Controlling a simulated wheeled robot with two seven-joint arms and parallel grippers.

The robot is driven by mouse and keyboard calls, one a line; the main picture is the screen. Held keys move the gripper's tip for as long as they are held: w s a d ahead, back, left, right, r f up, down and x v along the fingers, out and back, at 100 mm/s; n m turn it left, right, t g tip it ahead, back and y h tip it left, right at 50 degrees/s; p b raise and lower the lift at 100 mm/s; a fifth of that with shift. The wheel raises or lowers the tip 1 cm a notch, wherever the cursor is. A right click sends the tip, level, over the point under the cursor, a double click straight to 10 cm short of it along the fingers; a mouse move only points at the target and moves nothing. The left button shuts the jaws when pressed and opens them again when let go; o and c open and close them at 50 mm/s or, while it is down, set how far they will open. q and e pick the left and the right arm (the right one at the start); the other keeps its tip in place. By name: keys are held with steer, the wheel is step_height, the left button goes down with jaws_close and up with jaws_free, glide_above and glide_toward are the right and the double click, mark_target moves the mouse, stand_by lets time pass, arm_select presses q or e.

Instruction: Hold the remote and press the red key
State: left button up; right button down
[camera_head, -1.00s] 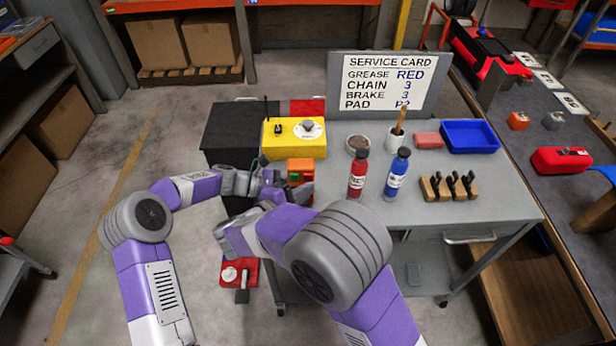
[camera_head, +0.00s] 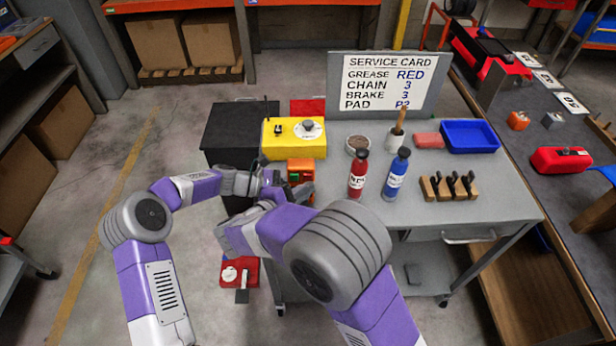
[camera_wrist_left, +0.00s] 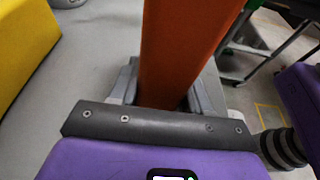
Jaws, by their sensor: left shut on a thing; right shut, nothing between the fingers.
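The orange remote (camera_head: 300,165) stands at the left front edge of the grey cart, with a green part showing on its face. My left gripper (camera_head: 270,181) reaches it from the left. In the left wrist view the orange remote (camera_wrist_left: 183,45) is held between the grey fingers of my left gripper (camera_wrist_left: 165,95). My right gripper (camera_head: 301,190) is shut and empty, close below the remote's face. Its fingers overlap the remote's lower part, and I cannot tell whether they touch it. The red key is too small or hidden to make out clearly.
A yellow box (camera_head: 280,148) with a dial sits behind the remote. A red bottle (camera_head: 357,177) and a blue bottle (camera_head: 396,178) stand to the right on the cart (camera_head: 450,215). A service card (camera_head: 386,82) stands at the back. A red item (camera_head: 238,273) is below left.

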steer(key=shift+w, duration=0.8)
stand_by(0.6)
steer(key=shift+s, duration=0.9)
steer(key=shift+s, duration=0.1)
steer(key=s, duration=0.4)
steer(key=shift+s, duration=0.4)
stand_by(0.4)
arm_select(q)
steer(key=o, duration=1.1)
steer(key=shift+c, duration=0.2)
